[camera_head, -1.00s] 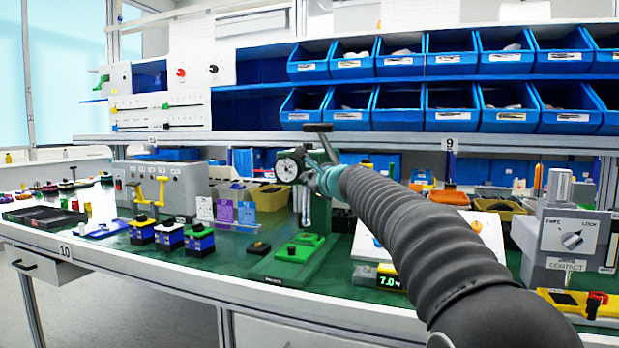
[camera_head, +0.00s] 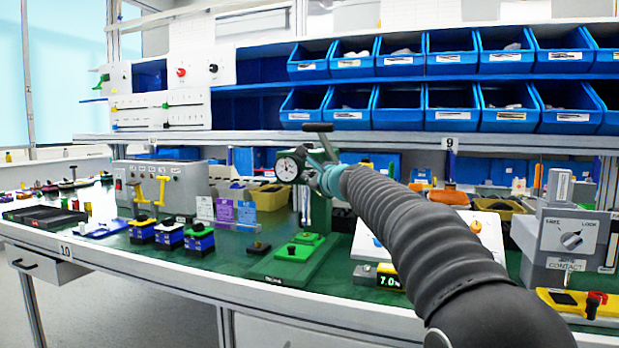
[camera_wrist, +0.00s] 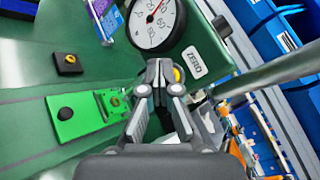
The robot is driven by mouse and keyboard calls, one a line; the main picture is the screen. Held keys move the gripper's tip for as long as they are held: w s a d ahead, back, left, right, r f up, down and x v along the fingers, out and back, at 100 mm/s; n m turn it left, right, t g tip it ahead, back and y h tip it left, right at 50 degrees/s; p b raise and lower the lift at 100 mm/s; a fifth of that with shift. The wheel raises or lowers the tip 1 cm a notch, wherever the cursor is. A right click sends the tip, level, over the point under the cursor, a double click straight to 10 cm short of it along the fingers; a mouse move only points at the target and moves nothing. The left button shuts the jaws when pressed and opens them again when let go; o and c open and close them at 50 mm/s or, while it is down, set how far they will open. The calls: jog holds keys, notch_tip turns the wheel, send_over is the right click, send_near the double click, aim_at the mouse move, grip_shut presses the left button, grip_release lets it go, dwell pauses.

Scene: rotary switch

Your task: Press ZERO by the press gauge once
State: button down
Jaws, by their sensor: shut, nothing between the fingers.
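The press gauge (camera_head: 287,168) is a white round dial with a dark rim on the green press column (camera_head: 320,210). It also shows at the top of the wrist view (camera_wrist: 152,20), with a red needle. A white label reading ZERO (camera_wrist: 194,63) lies just right of and below the dial. A small yellow round part (camera_wrist: 177,75) shows beside the label, partly hidden by my fingers. My gripper (camera_wrist: 159,68) is shut and empty, its tips just below the dial and left of the label. I cannot tell whether they touch anything. In the head view my gripper (camera_head: 318,178) is at the gauge's right.
The green press base (camera_head: 292,262) carries a black knob below the gauge. A small black-knobbed block (camera_head: 258,248) sits left of it. A display reading 7.0 (camera_head: 388,282) is at the front right. The press lever (camera_head: 318,127) stands above my gripper. Blue bins fill the shelves behind.

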dwell(0.6)
jog(key=shift+s+a+b, duration=0.2)
jog(key=shift+s+b, duration=0.1)
jog(key=shift+s, duration=0.35)
jog(key=s, duration=0.1)
jog(key=s+a, duration=0.1)
jog(key=s, duration=0.1)
jog(key=s+b, duration=0.1)
jog(key=shift+s+a, duration=0.3)
jog(key=shift+s, duration=0.1)
dwell(0.6)
